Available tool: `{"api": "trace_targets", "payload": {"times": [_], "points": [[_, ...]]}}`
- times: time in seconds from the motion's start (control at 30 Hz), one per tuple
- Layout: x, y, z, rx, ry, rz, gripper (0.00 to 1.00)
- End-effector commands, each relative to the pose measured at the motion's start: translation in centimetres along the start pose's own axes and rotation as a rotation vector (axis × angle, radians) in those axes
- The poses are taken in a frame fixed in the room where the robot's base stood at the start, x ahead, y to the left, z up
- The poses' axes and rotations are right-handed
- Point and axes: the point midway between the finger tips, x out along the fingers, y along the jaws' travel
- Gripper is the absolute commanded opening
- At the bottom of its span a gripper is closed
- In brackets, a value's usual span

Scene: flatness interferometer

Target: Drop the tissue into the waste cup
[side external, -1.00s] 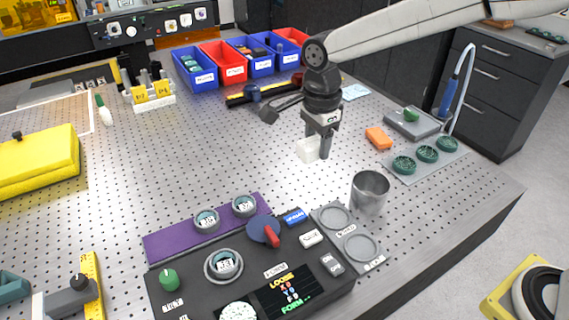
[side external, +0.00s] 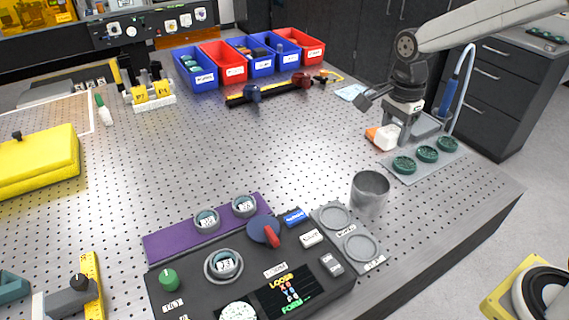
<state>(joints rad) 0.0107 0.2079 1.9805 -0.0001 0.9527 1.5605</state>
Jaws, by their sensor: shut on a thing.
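My gripper (side external: 396,137) is at the right of the table, shut on a white tissue (side external: 385,137). The tissue hangs at the jaws' left side, in front of part of the orange block. The waste cup is a grey metal cup (side external: 369,192) that stands upright on the perforated table, nearer the camera than my gripper. The tissue is apart from the cup, behind it and a little to the right in the picture. The cup's bottom inside is hidden.
An orange block (side external: 371,134) and a grey tray with green round pieces (side external: 427,154) lie close to my gripper. A black control panel (side external: 250,270) stands in front, left of the cup. Blue and red bins (side external: 232,72) line the back. The table's middle is clear.

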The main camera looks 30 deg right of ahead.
Motion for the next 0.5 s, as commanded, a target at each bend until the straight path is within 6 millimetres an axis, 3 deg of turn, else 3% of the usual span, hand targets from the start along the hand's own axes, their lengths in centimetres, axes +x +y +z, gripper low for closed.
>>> {"api": "trace_targets", "payload": {"times": [0.5], "points": [[3.5, 0.0, 0.1, 0.000, 0.000, 0.003, 0.07]]}}
